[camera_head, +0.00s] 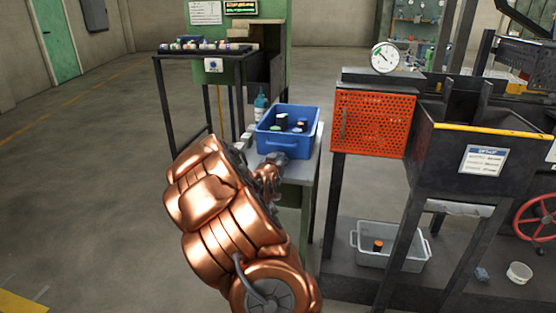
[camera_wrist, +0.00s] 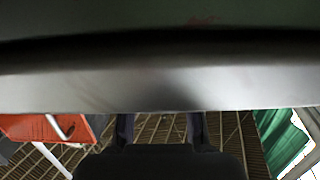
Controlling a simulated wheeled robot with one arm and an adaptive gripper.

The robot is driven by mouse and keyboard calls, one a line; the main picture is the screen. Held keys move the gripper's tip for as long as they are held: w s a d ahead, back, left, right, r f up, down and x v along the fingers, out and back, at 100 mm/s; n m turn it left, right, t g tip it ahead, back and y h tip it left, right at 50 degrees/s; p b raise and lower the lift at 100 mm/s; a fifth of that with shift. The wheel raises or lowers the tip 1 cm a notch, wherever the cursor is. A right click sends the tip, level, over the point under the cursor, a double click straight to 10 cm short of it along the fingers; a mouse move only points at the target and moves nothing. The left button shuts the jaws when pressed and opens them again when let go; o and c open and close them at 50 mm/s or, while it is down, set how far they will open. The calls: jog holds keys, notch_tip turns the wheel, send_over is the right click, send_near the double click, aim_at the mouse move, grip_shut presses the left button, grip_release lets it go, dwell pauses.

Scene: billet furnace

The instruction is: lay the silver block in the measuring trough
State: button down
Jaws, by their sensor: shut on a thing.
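A smooth silver block (camera_wrist: 150,85) spans the whole width of the wrist view, close to the camera. My gripper (camera_wrist: 160,122) is shut on it, with its two dark fingers reaching up to the block's lower edge. The fingertips themselves are hidden by the block. In the head view my copper arm reaches forward towards the side table, and I cannot make out the gripper or the block there. A dark open trough (camera_head: 482,132) with a yellow front edge and a label stands at the right; I cannot tell if it is the measuring trough.
A blue bin (camera_head: 287,145) with several small items stands on the side table, beside a bottle (camera_head: 260,104). An orange perforated panel (camera_head: 374,124) and a dial gauge (camera_head: 385,58) are to its right. A grey bin (camera_head: 391,260) sits low down. The floor at left is clear.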

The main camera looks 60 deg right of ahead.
jog(key=c, duration=0.8)
grip_release()
jog(key=shift+f, duration=0.15)
jog(key=shift+c, duration=0.2)
jog(key=v, duration=1.2)
jog(key=shift+r+b, duration=0.25)
jog(key=shift+b, duration=0.1)
